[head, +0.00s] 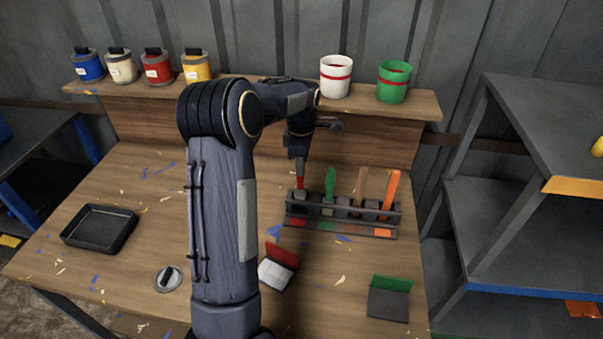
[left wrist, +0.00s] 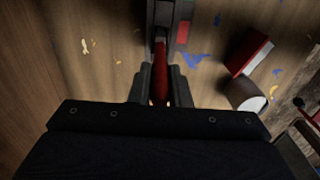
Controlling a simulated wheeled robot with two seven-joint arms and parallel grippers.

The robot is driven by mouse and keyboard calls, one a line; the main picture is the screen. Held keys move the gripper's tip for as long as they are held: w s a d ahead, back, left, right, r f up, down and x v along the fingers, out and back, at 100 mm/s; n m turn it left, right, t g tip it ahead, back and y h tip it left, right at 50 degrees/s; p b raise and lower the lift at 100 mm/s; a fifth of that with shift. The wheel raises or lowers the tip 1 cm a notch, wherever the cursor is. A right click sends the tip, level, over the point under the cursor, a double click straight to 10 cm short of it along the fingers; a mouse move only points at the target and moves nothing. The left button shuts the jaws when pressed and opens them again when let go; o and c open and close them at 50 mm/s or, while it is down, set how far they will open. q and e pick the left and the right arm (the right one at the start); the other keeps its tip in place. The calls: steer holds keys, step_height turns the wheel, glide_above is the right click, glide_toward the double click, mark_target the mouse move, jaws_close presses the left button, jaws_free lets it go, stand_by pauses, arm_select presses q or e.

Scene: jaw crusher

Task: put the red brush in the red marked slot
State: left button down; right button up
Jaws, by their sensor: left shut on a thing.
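The red brush (head: 300,181) stands about upright at the left end of the dark brush rack (head: 350,226), at the slot above the red mark (head: 296,222). Its lower end meets the rack there; I cannot tell how deep it sits. My left gripper (head: 299,163) is around the top of the handle. In the left wrist view the red handle (left wrist: 160,74) lies between the fingers of my left gripper (left wrist: 160,92), shut on it, and the red mark (left wrist: 183,32) is beside the rack end. My right gripper is not in view.
Green (head: 330,184), brown (head: 361,186) and orange (head: 391,188) handles stand further right in the rack. A black tray (head: 100,244), a round lid (head: 167,279), a red-and-white item (head: 278,267) and a green-and-dark item (head: 389,299) lie on the table. Cans line the back shelf (head: 240,88).

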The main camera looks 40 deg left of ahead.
mark_target(300, 188)
arm_select(q)
steer(key=shift+f, duration=1.8)
steer(key=c, duration=1.4)
jaws_free()
steer(key=shift+o, duration=0.2)
